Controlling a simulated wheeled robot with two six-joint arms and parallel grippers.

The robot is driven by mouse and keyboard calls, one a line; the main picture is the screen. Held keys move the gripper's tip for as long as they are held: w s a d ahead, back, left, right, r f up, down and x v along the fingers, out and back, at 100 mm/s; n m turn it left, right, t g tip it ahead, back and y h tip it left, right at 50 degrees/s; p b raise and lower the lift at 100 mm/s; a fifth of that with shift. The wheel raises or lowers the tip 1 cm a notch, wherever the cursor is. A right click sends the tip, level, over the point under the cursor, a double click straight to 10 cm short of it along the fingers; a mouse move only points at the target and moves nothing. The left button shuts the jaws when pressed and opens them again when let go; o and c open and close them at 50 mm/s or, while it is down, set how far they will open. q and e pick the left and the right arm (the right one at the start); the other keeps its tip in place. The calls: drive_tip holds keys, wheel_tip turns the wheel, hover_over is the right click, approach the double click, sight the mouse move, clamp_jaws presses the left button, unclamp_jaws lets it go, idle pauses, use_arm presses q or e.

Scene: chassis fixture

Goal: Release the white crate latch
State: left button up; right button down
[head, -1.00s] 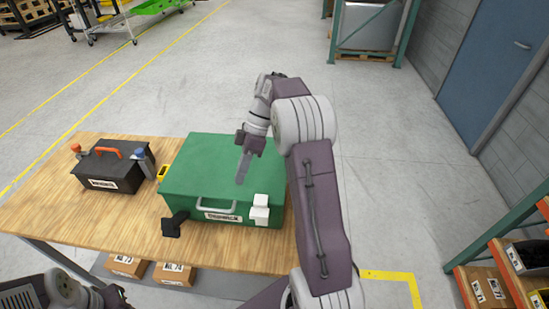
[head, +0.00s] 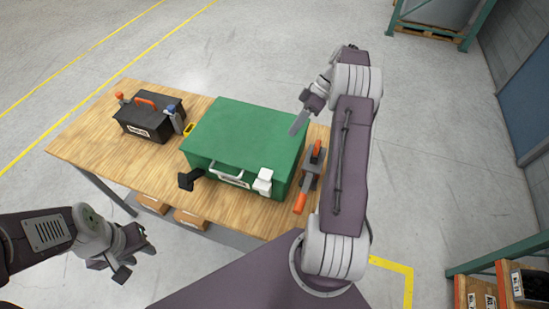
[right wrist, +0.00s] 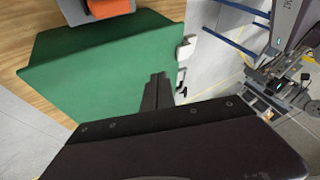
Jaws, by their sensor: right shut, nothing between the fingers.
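The white crate latch (head: 263,181) sits on the front right of the green crate (head: 245,130). It also shows at the crate's edge in the right wrist view (right wrist: 186,48). A black latch (head: 190,179) juts out at the crate's front left, with a grey handle (head: 227,172) between the two. My right gripper (head: 298,124) is shut and empty near the crate's right edge, apart from the white latch. Its closed fingers show in the right wrist view (right wrist: 158,92). My left gripper (head: 112,270) is in front of the table; its finger opening is unclear.
A grey and orange tool (head: 310,175) lies right of the crate, close beside it. A dark toolbox (head: 147,116) with an orange handle stands to the left. The wooden table (head: 85,150) is bare at its left end. Shelving (head: 480,285) stands at lower right.

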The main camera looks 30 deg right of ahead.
drive_tip(key=p, duration=0.4)
approach(274, 166)
drive_tip(key=a+f, duration=0.1)
drive_tip(key=w+a+f, duration=0.1)
drive_tip(key=f, duration=0.1)
drive_tip(key=w+a+f, duration=0.1)
drive_tip(key=shift+w+a+f, duration=0.15)
drive_tip(key=s+a+p, duration=0.1)
drive_tip(key=s+a, duration=0.1)
drive_tip(key=shift+a, duration=0.3)
drive_tip(key=shift+s+a+p, duration=0.25)
drive_tip(key=shift+p, duration=0.05)
drive_tip(key=shift+d+f, duration=0.1)
drive_tip(key=shift+d, duration=0.05)
